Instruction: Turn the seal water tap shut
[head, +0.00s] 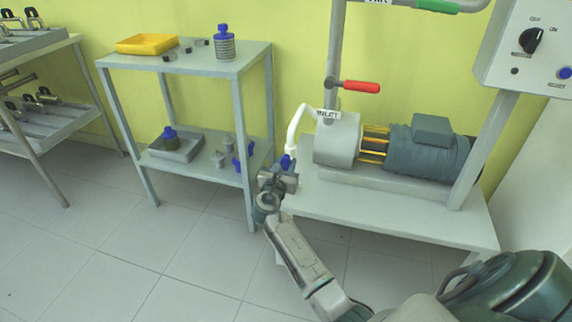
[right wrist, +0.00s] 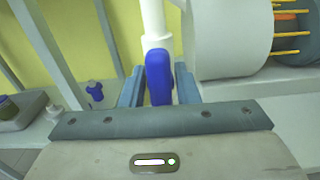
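The seal water tap has a blue handle (head: 287,161) at the lower end of the bent white hose, left of the pump. In the right wrist view the blue handle (right wrist: 159,77) hangs in line with the white pipe above it. My right gripper (head: 284,172) is at the tap in the head view. Any contact on the handle's sides is hard to see. My left gripper is not in view.
The grey pump body (head: 338,140) and motor (head: 428,150) stand on a bench right of the tap. A red lever (head: 361,87) sits on the pipe above. A shelf rack (head: 192,64) with bottles and a yellow tray (head: 147,44) stands to the left. Floor in front is clear.

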